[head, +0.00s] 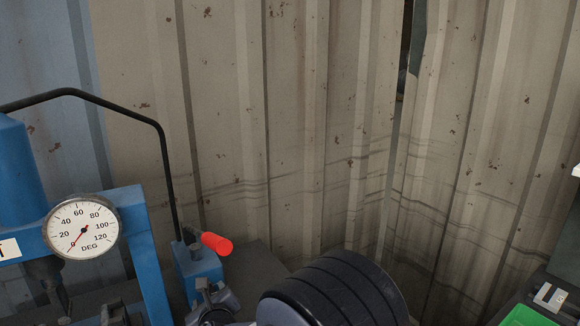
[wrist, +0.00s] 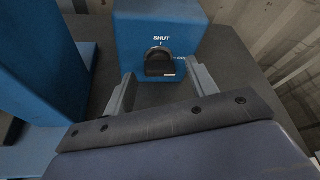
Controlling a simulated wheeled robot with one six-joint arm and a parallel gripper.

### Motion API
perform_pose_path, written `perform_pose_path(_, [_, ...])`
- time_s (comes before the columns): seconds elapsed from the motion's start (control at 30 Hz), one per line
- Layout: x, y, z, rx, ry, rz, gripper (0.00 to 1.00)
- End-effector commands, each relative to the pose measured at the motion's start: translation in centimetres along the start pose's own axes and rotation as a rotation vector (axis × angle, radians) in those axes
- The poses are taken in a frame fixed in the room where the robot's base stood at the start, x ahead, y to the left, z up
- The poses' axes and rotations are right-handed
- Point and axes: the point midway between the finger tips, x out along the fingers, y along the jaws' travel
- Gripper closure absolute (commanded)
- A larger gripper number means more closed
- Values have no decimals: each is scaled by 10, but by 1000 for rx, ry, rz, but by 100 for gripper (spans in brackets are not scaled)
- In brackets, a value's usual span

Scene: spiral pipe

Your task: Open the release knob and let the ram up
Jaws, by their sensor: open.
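The release knob (wrist: 160,66) is a small dark knob on the face of a blue block (wrist: 135,30), below the printed word SHUT and a short mark. My gripper (wrist: 161,74) is open, with one finger on each side of the knob and a gap on both sides. In the head view the blue block (head: 197,270) stands beside the blue press frame (head: 137,240), and my gripper (head: 211,297) is in front of it, hiding the knob. A dark part, perhaps the ram (head: 48,278), hangs below the gauge.
A round gauge (head: 82,226) marked DEG has its needle near 0. A red-ended handle (head: 216,243) sticks out above the block, and a black pipe (head: 166,160) rises from it. A corrugated wall (head: 290,130) stands behind. A green tray (head: 528,317) is at lower right.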

Motion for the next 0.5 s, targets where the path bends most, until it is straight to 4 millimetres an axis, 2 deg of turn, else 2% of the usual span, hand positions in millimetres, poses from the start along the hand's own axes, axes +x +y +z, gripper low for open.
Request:
perform_pose_path(0.2, [-2, 0, 3, -92, 3, -35, 45])
perform_pose_path(0.5, [-53, 3, 0, -90, -2, -36, 45])
